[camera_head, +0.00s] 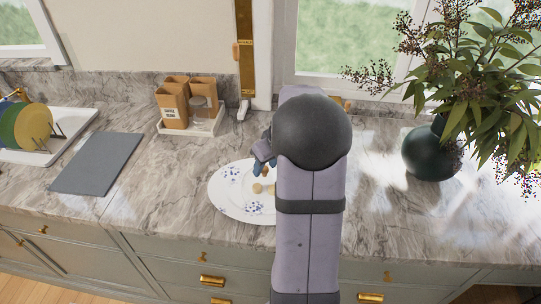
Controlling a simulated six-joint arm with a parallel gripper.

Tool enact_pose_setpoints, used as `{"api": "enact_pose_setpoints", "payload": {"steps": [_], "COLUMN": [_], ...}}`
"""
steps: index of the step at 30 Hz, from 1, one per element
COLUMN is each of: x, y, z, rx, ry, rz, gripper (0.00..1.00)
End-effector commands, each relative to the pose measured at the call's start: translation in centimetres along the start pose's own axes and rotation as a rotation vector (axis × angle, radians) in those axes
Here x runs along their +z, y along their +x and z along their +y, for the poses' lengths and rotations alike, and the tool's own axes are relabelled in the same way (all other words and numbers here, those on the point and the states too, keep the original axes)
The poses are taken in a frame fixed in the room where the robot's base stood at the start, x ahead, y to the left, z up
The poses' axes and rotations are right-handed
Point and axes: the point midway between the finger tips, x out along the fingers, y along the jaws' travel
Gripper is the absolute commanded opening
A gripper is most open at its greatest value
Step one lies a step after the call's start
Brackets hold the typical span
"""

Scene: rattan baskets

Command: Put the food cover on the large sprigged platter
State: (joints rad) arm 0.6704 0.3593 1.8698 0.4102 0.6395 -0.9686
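The large sprigged platter (229,201) is white with blue sprigs and lies on the marble counter near its front edge. My arm hides its right part. Small pale yellowish pieces (257,188) show on it. My gripper (263,168) is over the back part of the platter, mostly hidden behind my arm's dark round joint. Only a bit of its grey and blue parts shows, so its opening and anything in it cannot be seen. No food cover can be made out; the area behind my arm is hidden.
A grey board (98,163) and a dish rack with coloured plates (33,127) are at left. A white tray (205,128) with wooden boxes and a jar stands at the back. A dark green vase (428,155) with branches stands at right. The counter left of the platter is clear.

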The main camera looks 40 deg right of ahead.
Motion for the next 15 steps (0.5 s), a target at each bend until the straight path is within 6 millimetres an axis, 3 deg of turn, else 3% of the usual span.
{"api": "enact_pose_setpoints", "payload": {"steps": [5, 15], "x": [-0.1, -0.1], "y": [-1.9, -7.9], "z": [0.1, 0.1], "rx": [0.003, 0.004], "ry": [-0.001, 0.0], "rz": [0.005, 0.005], "gripper": [0.39, 0.39]}}
